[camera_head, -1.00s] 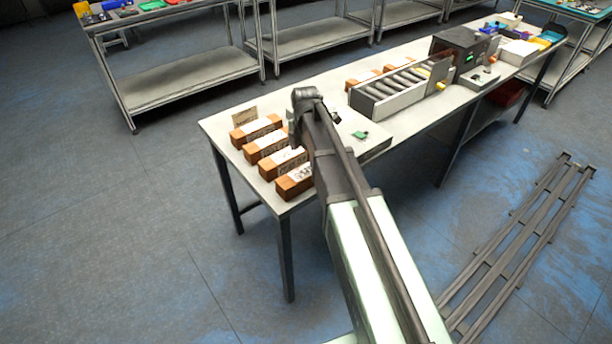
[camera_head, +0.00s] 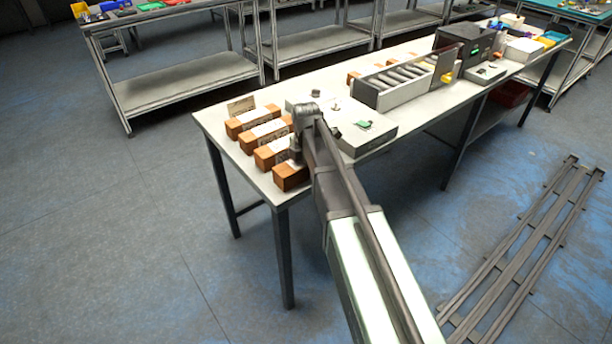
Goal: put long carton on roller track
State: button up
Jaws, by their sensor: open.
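Several long orange-brown cartons with white labels lie side by side at the left end of the table: the farthest carton (camera_head: 252,122), two middle cartons (camera_head: 264,136) (camera_head: 270,155) and the nearest carton (camera_head: 289,177). My gripper (camera_head: 296,156) is open, at the right ends of the nearer cartons. My arm hides part of them, and I cannot tell whether the gripper touches one. The roller track (camera_head: 400,82) stands farther back on the table, with grey rollers between pale side walls.
A flat pale box with a green part (camera_head: 364,125) sits between the cartons and the track, partly behind my arm. Other orange cartons (camera_head: 355,76) lie behind the track. A dark scanner housing (camera_head: 463,45) stands at its far end. A small brown sign (camera_head: 241,106) stands behind the cartons.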

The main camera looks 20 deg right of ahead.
jog(key=shift+r, duration=0.1)
jog(key=shift+c, duration=0.3)
jog(key=c, duration=1.3)
notch_tip(320, 180, up, 20)
jog(key=p, duration=2)
jog(key=shift+r+p, duration=0.2)
jog(key=shift+p, duration=0.15)
jog(key=shift+c, duration=0.2)
